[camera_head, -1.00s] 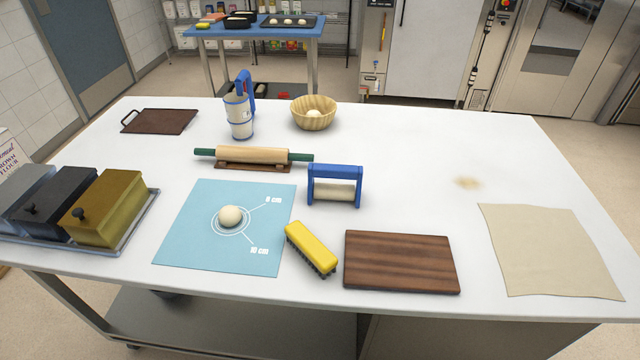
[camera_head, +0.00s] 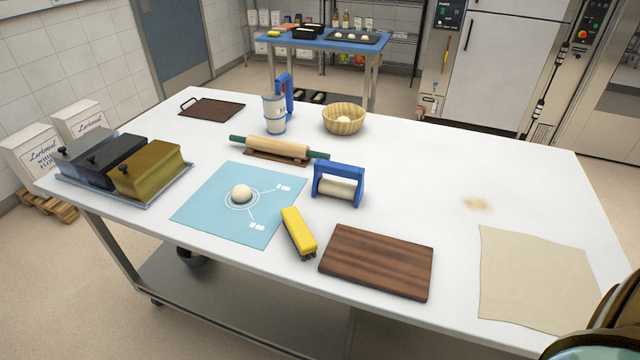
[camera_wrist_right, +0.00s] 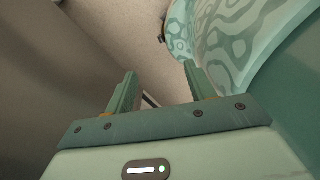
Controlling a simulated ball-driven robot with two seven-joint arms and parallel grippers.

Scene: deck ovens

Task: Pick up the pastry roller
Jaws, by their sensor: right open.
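The pastry roller (camera_head: 338,188), a pale cylinder in a blue frame with a blue top handle, stands upright on the white table, right of the blue mat. A separate rolling pin (camera_head: 277,148) with green handles rests on a brown stand behind it. My right gripper (camera_wrist_right: 158,82) is open and empty in the right wrist view, with floor and a patterned teal surface beyond its fingers. The roller does not show in that view. A part of my right arm enters the head view at the lower right corner, far from the roller. My left gripper is not in view.
A yellow brush (camera_head: 298,232) and a wooden board (camera_head: 377,262) lie in front of the roller. A blue mat (camera_head: 205,205) with a dough ball is to its left. A basket (camera_head: 344,118) stands behind.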

